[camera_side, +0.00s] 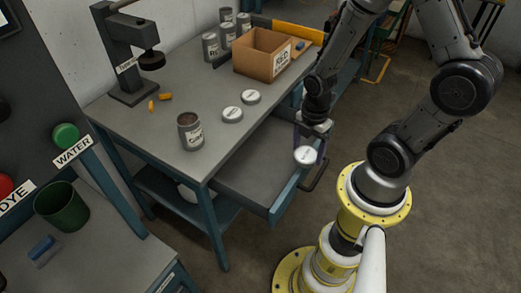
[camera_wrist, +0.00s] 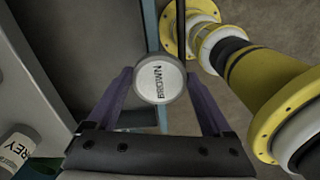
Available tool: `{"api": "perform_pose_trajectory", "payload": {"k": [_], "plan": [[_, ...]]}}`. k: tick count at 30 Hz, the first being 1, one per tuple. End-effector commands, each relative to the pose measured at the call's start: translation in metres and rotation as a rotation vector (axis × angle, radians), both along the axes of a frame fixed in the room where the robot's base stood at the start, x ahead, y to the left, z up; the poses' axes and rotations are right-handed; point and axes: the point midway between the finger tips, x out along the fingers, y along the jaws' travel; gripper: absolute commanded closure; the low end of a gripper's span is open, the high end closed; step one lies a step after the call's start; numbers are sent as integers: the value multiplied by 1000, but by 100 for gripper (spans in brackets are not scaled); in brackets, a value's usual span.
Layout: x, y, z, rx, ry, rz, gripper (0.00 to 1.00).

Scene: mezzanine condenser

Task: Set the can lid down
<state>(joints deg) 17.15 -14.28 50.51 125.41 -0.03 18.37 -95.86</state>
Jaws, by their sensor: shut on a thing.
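My gripper (camera_side: 309,147) is shut on a round white can lid (camera_side: 307,157), held over the front edge of the open drawer. In the wrist view the lid (camera_wrist: 160,74) reads BROWN and sits between the tips of the two purple fingers of my gripper (camera_wrist: 160,77). An open grey can (camera_side: 190,132) with dark brown contents stands near the bench's front corner; its label is too small to read surely. Two more white-topped round pieces, one nearer (camera_side: 232,114) and one farther (camera_side: 251,97), are on the bench top.
The pulled-out drawer (camera_side: 247,176) looks empty and juts from the bench (camera_side: 150,125). A cardboard box (camera_side: 262,56) and several grey cans stand at the back. A black press (camera_side: 125,60) and orange plugs (camera_side: 165,97) are at left. A piece marked GREY (camera_wrist: 17,148) shows in the wrist view.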

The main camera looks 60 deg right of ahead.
Motion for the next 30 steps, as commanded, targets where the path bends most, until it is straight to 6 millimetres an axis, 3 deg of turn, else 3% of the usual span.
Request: {"api": "perform_pose_trajectory", "payload": {"k": [9, 15, 26, 30], "plan": [[68, -21, -32, 0, 2, 1, 69], [95, -29, -65, 1, 4, 1, 69], [117, -36, -93, 0, 2, 1, 69], [117, -35, -113, 1, 4, 1, 69]]}}
